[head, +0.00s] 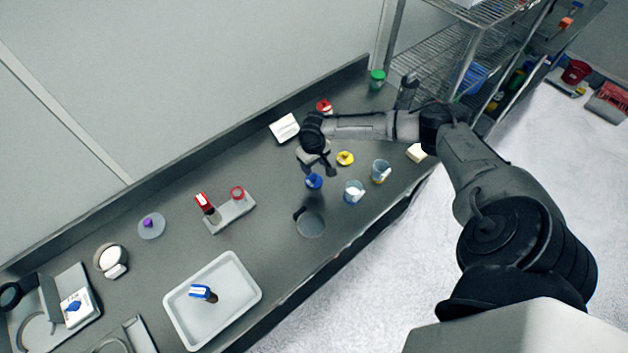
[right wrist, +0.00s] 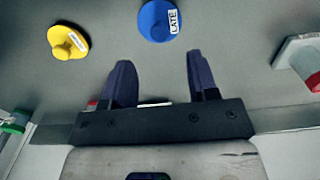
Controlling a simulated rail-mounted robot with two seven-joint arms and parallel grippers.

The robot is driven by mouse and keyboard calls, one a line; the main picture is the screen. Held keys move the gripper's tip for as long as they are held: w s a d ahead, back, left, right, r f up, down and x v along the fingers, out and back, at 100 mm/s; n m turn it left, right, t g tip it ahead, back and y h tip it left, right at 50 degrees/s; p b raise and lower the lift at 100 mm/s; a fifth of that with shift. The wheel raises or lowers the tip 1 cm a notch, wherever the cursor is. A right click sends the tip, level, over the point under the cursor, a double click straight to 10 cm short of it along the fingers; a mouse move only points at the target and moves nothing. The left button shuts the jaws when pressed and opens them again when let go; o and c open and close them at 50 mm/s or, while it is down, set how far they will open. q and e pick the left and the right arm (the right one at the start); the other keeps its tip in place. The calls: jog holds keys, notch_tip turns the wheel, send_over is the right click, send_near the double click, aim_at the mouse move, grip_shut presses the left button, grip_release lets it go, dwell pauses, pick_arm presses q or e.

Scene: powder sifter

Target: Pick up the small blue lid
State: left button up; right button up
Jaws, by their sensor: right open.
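A small round blue lid (head: 313,181) with a raised knob lies on the grey counter. In the right wrist view the blue lid (right wrist: 153,22) carries a white label reading "LATE" and sits at the top, beyond my fingertips. My right gripper (head: 318,168) is over the counter close to the lid. Its two dark fingers (right wrist: 160,72) are spread, with nothing between them, and the lid lies apart from them. My left gripper is not in view.
A yellow lid (head: 345,158) lies near the blue one. Two clear beakers (head: 354,191) (head: 381,171) stand to the right, and a glass dish (head: 311,224) is in front. A rack (head: 231,213) stands left.

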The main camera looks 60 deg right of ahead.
aim_at(314, 176)
jog(key=shift+f, duration=3.4)
jog(key=shift+c, duration=0.5)
jog(key=shift+s, duration=0.1)
jog(key=c, duration=0.9)
